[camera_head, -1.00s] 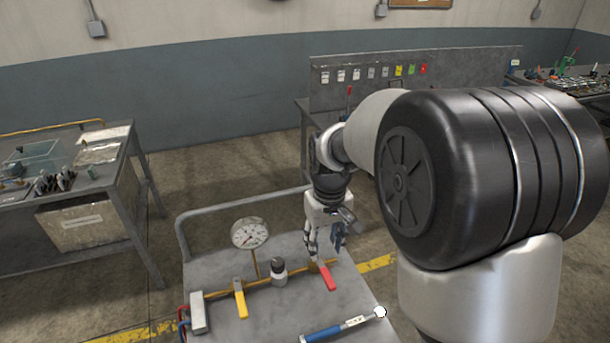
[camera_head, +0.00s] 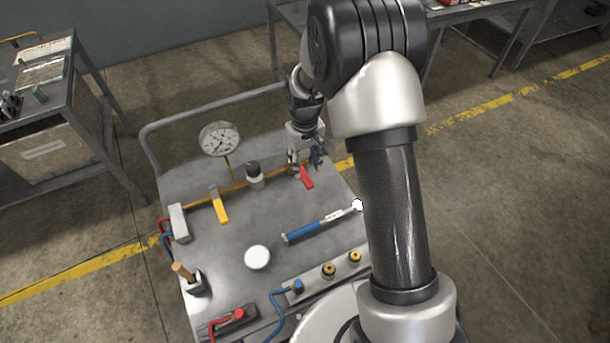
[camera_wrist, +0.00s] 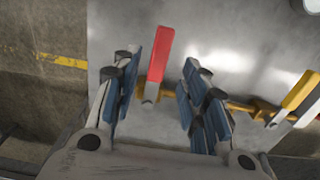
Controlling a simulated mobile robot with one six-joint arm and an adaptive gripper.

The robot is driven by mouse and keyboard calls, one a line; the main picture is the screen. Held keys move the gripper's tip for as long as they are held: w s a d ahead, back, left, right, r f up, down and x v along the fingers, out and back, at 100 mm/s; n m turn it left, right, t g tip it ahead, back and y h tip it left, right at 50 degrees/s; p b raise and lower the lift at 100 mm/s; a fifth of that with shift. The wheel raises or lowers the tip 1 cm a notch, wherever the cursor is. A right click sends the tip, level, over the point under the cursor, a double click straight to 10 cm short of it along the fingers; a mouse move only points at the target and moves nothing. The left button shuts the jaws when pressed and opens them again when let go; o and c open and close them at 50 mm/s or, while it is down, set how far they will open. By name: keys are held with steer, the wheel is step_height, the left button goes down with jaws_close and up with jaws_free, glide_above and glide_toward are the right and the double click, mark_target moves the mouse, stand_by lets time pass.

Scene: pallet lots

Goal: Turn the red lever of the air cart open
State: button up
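The air cart (camera_head: 228,272) is a grey metal cart with a brass pipe across its top. Its red lever (camera_head: 307,179) sits at the right end of the pipe, crosswise to it. My gripper (camera_head: 304,162) is over that end of the cart, pointing down. In the wrist view the red lever (camera_wrist: 160,55) shows between the two blue-padded fingers of my gripper (camera_wrist: 168,88), nearer the left one. The fingers stand apart, with a visible gap on both sides of the lever. Their height above the lever is hard to tell.
A yellow lever (camera_head: 219,206), a pressure gauge (camera_head: 220,140) and a white-and-black fitting (camera_head: 254,175) stand along the pipe to the left. A blue-handled torque wrench (camera_head: 312,228) and a white round disc (camera_head: 257,257) lie in front. A grey bench (camera_head: 75,130) stands at left.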

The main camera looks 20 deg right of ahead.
mark_target(305, 176)
step_height(305, 176, down, 5)
steer(key=shift+f+b, duration=0.15)
steer(key=shift+b, duration=0.35)
steer(key=shift+c, duration=0.5)
jaws_close()
